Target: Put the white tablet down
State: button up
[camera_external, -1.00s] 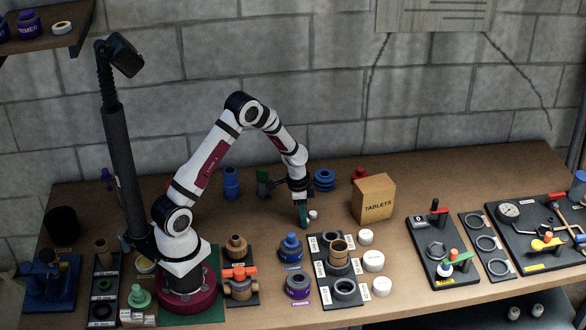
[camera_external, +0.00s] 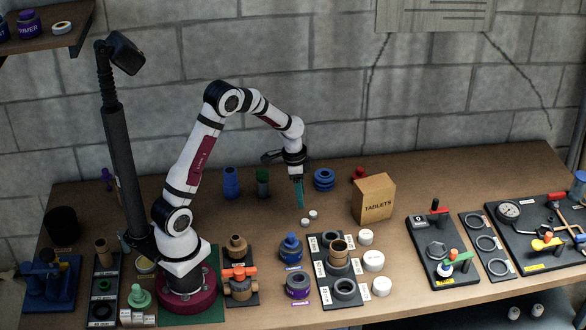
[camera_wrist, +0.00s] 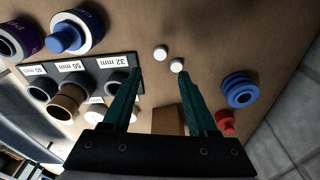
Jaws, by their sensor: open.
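Two small white tablets lie on the wooden table. One white tablet (camera_external: 313,213) lies nearer the back and the other (camera_external: 305,222) lies just in front of it, a small gap apart. In the wrist view they show as one tablet (camera_wrist: 160,52) and a second one (camera_wrist: 177,66) beyond the fingertips. My gripper (camera_external: 300,205) has teal fingers and hangs above the table, just behind and above the tablets. In the wrist view the fingers (camera_wrist: 160,72) are spread apart with nothing between them. I cannot tell which tablet was last held.
The tablets box (camera_external: 374,199) stands right of the tablets. Blue ribbed fitting (camera_external: 324,180) is behind. The black board of grey and brown rings (camera_external: 325,285) and several white caps (camera_external: 373,261) are in front. Blue-capped bottle (camera_external: 291,249) stands front left.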

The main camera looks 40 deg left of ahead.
jog(key=s+a+r+n, duration=0.1)
jog(key=s+a+r, duration=0.2)
jog(key=s, duration=0.4)
jog(key=s+a+r+n+y, duration=0.1)
jog(key=s+a+r, duration=0.2)
jog(key=s+r, duration=0.2)
jog(key=s+a+r+n+y, duration=0.1)
jog(key=s+a+r+n, duration=0.1)
jog(key=s, duration=0.7)
notch_tip(320, 180, up, 3)
jog(key=shift+s+a+f+g, duration=0.2)
jog(key=shift+a+g, duration=0.2)
jog(key=shift+a, duration=0.5)
jog(key=shift+o, duration=0.6)
jog(key=s+a+n+y, duration=0.1)
jog(key=s+a, duration=0.1)
jog(key=s, duration=0.4)
jog(key=shift+f, duration=0.2)
jog(key=shift+a, duration=0.1)
jog(key=shift+n, duration=0.3)
